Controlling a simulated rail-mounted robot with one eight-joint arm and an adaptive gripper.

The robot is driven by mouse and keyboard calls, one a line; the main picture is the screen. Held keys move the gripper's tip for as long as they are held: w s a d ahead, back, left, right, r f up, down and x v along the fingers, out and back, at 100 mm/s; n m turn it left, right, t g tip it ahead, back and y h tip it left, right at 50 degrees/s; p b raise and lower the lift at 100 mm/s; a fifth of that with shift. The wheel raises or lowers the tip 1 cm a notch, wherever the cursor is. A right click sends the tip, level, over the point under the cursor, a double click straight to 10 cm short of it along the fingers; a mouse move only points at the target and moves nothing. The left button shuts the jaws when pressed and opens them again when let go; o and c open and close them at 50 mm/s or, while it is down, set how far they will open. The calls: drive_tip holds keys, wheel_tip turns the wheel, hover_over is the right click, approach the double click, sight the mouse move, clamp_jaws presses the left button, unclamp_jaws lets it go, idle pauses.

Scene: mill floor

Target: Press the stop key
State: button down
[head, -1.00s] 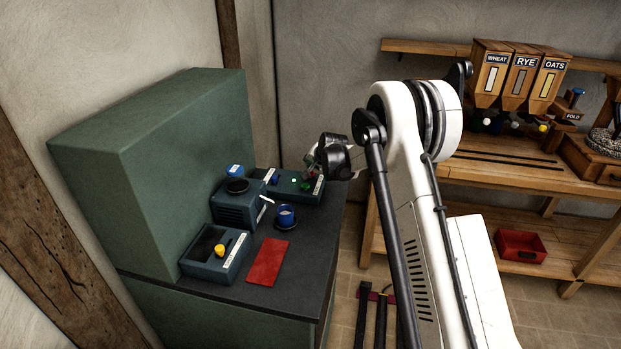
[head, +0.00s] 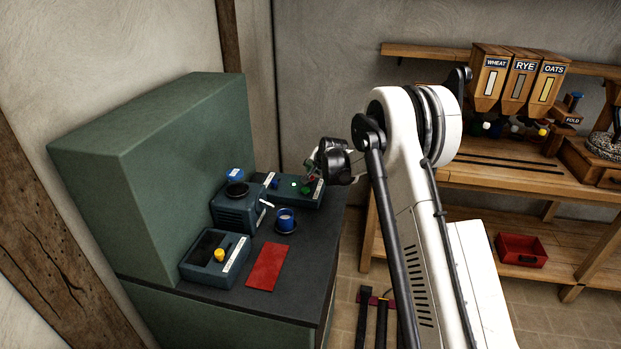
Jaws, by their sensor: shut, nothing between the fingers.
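A dark control box (head: 312,200) lies at the back of the counter in the head view. It carries a blue key (head: 274,182), a small lit green lamp (head: 294,184) and a green key (head: 306,188). The labels are too small to read, so I cannot tell which key is the stop key. My gripper (head: 311,170) is shut and empty just above the right part of this box, close to the green key. A little red shows at its fingers. I cannot tell whether the fingertips touch a key, and they may hide part of the box.
The counter (head: 225,293) also bears a grinder-like unit (head: 232,210), a blue cup (head: 286,218), a box with a yellow knob (head: 205,271) and a red mat (head: 267,267). A green housing (head: 165,190) rises at the left. A wooden bench (head: 480,185) stands at the right.

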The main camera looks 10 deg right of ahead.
sight(311, 177)
drive_tip(key=shift+f, duration=0.2)
idle(0.4)
drive_tip(key=shift+f+b, duration=0.25)
drive_tip(key=shift+b, duration=0.4)
drive_tip(key=shift+f+b, duration=0.5)
drive_tip(key=shift+b, duration=0.05)
idle(0.5)
drive_tip(key=shift+r, duration=0.95)
drive_tip(key=shift+r+p, duration=0.7)
drive_tip(key=shift+r, duration=1.8)
